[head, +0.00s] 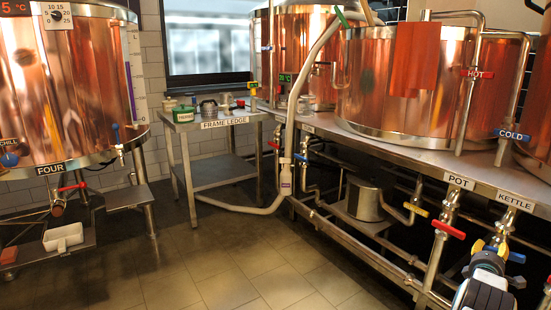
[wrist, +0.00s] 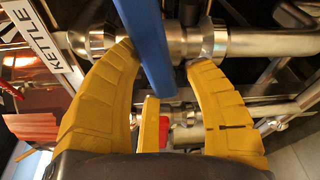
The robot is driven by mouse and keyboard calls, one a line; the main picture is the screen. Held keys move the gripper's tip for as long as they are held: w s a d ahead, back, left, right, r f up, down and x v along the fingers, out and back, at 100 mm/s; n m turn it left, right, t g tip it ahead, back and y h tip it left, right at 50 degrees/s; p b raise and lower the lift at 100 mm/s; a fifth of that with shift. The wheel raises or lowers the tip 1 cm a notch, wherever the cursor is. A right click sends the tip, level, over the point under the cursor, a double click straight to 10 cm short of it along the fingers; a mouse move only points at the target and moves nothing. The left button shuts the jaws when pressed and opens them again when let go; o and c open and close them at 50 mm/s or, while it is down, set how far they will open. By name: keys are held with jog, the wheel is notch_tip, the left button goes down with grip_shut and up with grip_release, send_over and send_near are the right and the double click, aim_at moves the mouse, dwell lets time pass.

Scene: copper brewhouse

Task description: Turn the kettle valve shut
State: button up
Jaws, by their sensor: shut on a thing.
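The kettle valve has a blue lever handle (wrist: 147,40), below the KETTLE label (head: 515,201) in the head view. In the wrist view the lever lies across the steel pipe (wrist: 265,43). My gripper (wrist: 162,60) has its yellow fingers on either side of the lever and is shut on it. In the head view my gripper (head: 489,250) is at the lower right, at the valve. It hides part of the valve body, and the blue lever (head: 515,257) shows just beyond it.
The POT valve with a red lever (head: 449,229) is close on the left. A yellow lever (head: 416,209) and steel frame rails (head: 350,245) are farther left. The steel bench (head: 430,160) overhangs the pipes. The tiled floor (head: 230,265) is clear at left.

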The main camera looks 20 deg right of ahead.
jog(key=shift+o, duration=0.4)
jog(key=shift+s+f, duration=0.2)
jog(key=shift+f, duration=0.05)
jog(key=shift+c, duration=0.4)
jog(key=shift+w+v, duration=0.2)
jog(key=shift+v, duration=0.85)
jog(key=shift+a, duration=0.15)
jog(key=shift+w+r+m, duration=0.1)
jog(key=shift+m, duration=1)
